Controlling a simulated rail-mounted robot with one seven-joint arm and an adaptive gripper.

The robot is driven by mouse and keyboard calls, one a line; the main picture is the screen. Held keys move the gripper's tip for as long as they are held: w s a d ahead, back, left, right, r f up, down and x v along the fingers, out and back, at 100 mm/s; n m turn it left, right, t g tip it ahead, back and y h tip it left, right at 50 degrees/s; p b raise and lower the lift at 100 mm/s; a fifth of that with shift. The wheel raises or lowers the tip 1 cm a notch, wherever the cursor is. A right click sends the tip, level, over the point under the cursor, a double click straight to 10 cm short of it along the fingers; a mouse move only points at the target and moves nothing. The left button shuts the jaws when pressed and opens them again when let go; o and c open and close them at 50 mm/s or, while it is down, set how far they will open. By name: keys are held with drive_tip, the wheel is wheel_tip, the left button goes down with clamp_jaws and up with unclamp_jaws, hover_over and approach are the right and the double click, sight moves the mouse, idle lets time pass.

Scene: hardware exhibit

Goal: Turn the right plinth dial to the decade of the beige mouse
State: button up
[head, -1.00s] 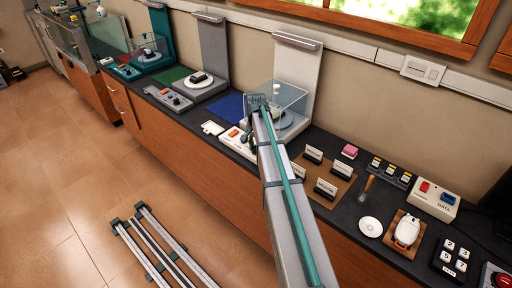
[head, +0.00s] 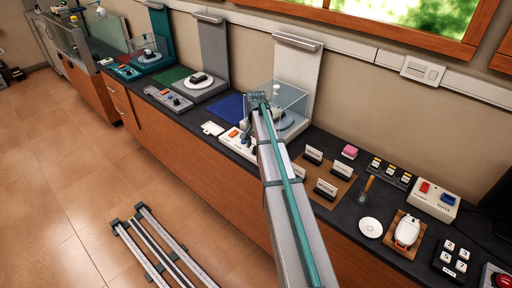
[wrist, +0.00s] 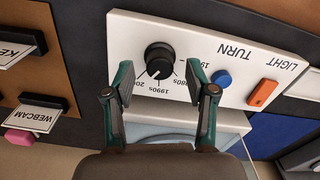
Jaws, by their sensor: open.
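The right plinth's control panel (wrist: 230,50) is white, and a black dial (wrist: 160,57) sits on it. In the wrist view the lettering is upside down; "1990s" and "1980s" are readable, and other decade labels are partly hidden by my fingers. A small pale mark on the dial faces roughly toward "1990s". My gripper (wrist: 160,64) is open, its fingertips on either side of the dial; I cannot tell whether they touch it. In the head view my gripper (head: 248,138) hides the dial. A whitish mouse (head: 407,231) sits on a brown pad at the right; its decade is not legible.
A blue button (wrist: 222,78) and an orange switch (wrist: 262,92) lie beside the dial. A clear case (head: 291,98) stands behind the panel. Name cards (head: 326,189) stand on a brown board to the right. A white disc (head: 370,227) lies near the counter's front edge.

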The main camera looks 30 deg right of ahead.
wheel_tip(320, 180, up, 11)
idle(0.4)
drive_tip(key=shift+f, duration=0.1)
drive_tip(key=s+a+f+n, duration=0.5)
drive_tip(key=s+a+f, duration=0.6)
drive_tip(key=s+f, duration=0.25)
drive_tip(key=s+a+f+n, duration=0.6)
drive_tip(key=s+a+f, duration=0.5)
drive_tip(key=s+f, duration=0.3)
drive_tip(key=s+f+g, duration=0.3)
drive_tip(key=s+f, duration=0.5)
drive_tip(key=s, duration=0.5)
drive_tip(key=s+f+g, duration=0.3)
drive_tip(key=s+f, duration=0.6)
drive_tip(key=s, duration=0.4)
drive_tip(key=shift+s+f+g, duration=0.25)
drive_tip(key=shift+f+g, duration=0.05)
drive_tip(key=shift+g, duration=0.1)
drive_tip(key=shift+f, duration=0.1)
